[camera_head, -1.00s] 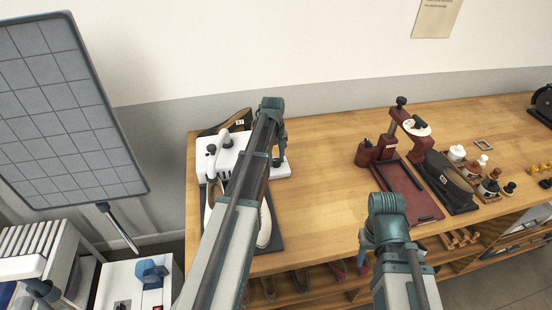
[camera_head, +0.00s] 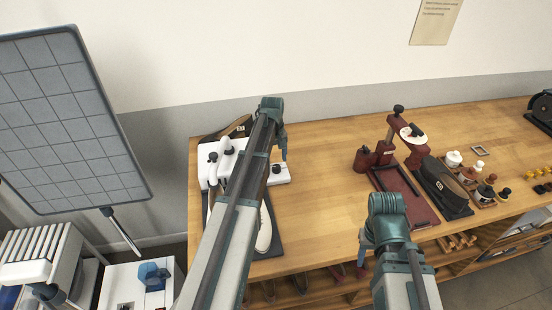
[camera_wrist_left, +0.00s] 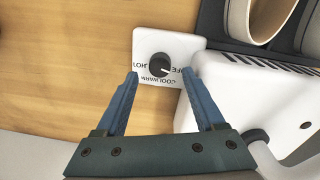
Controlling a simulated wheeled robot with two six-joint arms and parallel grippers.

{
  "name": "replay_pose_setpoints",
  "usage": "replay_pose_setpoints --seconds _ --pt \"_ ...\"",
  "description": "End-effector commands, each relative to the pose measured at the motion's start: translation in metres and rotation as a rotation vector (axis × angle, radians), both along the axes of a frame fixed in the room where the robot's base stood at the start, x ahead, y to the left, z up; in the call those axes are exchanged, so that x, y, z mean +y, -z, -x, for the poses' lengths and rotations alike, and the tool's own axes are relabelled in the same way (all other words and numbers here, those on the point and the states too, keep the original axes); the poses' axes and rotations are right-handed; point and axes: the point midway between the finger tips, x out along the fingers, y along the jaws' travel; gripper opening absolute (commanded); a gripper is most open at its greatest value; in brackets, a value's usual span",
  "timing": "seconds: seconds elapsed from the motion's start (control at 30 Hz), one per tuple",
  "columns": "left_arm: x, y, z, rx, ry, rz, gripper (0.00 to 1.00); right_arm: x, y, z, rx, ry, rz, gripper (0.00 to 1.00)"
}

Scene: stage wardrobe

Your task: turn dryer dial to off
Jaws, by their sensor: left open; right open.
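The dryer (camera_head: 222,162) is a white unit at the left end of the bench, partly behind my left arm. Its black dial (camera_wrist_left: 159,65) sits on a white labelled panel (camera_wrist_left: 192,43); the dial also shows in the head view (camera_head: 277,168). A pale mark on the dial points right and slightly down. HOT and COOL WARM are readable, while lettering at the right is partly covered by a finger. My left gripper (camera_wrist_left: 160,72) is open, its blue fingertips on either side of the dial, apparently not touching it. My right gripper (camera_head: 364,243) is open and empty at the bench's front edge.
Shoes (camera_head: 264,228) lie on a dark mat in front of the dryer. A dark red press (camera_head: 407,185) and several small pots stand to the right. The bench (camera_head: 325,165) is clear between dryer and press. A gridded panel (camera_head: 70,120) stands at the left.

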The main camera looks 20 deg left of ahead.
Motion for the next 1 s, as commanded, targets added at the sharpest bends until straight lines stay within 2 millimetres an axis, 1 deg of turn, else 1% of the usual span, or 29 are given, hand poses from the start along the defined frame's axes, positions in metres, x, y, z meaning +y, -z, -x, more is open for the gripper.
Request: replay_pose_setpoints --seconds 0.03,0.4,0.53,0.7,1.0 --pt "0.000 -0.016 0.001 0.000 0.000 0.000 0.71 0.000 -0.016 0.000 0.000 0.000 0.000 0.49" --pt "0.002 -0.074 0.003 0.000 0.000 0.000 0.71 0.000 -0.074 0.000 0.000 -0.002 0.000 0.49" --pt "0.003 -0.092 0.003 0.000 -0.001 0.000 0.71 0.000 -0.092 0.000 0.000 -0.001 0.000 0.49" --pt "0.004 -0.104 0.004 0.000 -0.001 0.000 0.71 0.000 -0.104 0.000 0.000 0.003 -0.001 0.49" --pt "0.004 -0.104 0.004 0.000 -0.001 0.000 0.71 0.000 -0.104 0.000 0.000 0.003 -0.001 0.49"
